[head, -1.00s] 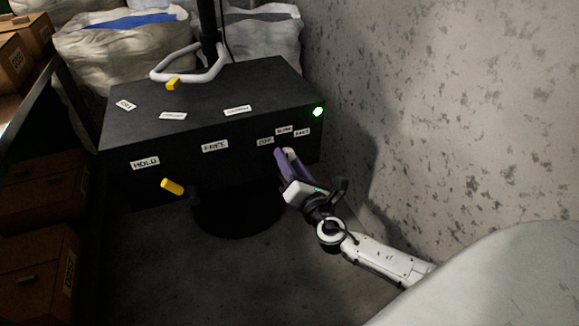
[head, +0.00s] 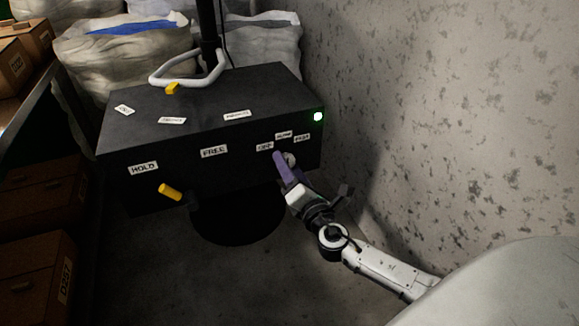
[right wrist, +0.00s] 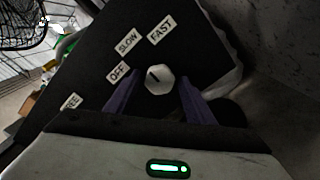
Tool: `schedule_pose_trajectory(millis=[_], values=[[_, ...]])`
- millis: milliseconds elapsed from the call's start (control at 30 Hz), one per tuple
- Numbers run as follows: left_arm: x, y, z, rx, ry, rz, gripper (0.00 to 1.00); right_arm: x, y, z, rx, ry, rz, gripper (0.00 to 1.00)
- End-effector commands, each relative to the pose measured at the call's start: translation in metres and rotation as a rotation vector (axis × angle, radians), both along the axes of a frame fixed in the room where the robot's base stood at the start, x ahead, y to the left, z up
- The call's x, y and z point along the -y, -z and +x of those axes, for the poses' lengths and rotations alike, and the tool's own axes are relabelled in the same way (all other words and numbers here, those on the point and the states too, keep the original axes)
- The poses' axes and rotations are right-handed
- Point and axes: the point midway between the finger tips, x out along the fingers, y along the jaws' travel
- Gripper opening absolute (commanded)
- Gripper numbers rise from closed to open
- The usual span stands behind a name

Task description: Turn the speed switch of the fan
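The speed switch is a white faceted knob (right wrist: 160,79) on the front of the dark box (head: 165,150). It also shows small in the head view (head: 290,159). Labels OFF (right wrist: 118,71), SLOW (right wrist: 127,41) and FAST (right wrist: 162,30) surround it. The dark line on the knob points to the upper left, roughly between OFF and SLOW. My right gripper (right wrist: 160,97) has one purple finger on each side of the knob, with visible gaps in the wrist view. Its depth relative to the knob is hard to tell. My left gripper is not in view.
A yellow-tipped lever (head: 171,192) sticks out by the HOLD and FREE labels. A green light (head: 318,117) glows at the box's right corner. A concrete wall (head: 450,120) stands close on the right. A wire fan cage (right wrist: 20,22) shows in the wrist view.

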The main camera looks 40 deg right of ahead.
Motion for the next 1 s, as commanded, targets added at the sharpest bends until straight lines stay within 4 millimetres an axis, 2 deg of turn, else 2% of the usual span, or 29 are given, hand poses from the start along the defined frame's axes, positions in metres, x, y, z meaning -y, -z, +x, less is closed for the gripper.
schedule_pose_trajectory(millis=[367, 467, 800, 1000], values=[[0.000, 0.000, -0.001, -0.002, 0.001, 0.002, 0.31, 0.000, -0.001, -0.003, 0.001, 0.000, -0.001, 0.54], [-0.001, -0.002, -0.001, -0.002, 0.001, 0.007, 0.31, -0.003, -0.001, -0.013, -0.001, 0.001, -0.001, 0.54], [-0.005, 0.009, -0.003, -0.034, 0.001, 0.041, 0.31, -0.018, 0.000, -0.077, -0.002, 0.001, 0.000, 0.54], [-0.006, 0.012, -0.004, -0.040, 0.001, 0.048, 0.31, -0.023, -0.001, -0.097, 0.001, 0.001, 0.000, 0.54]])
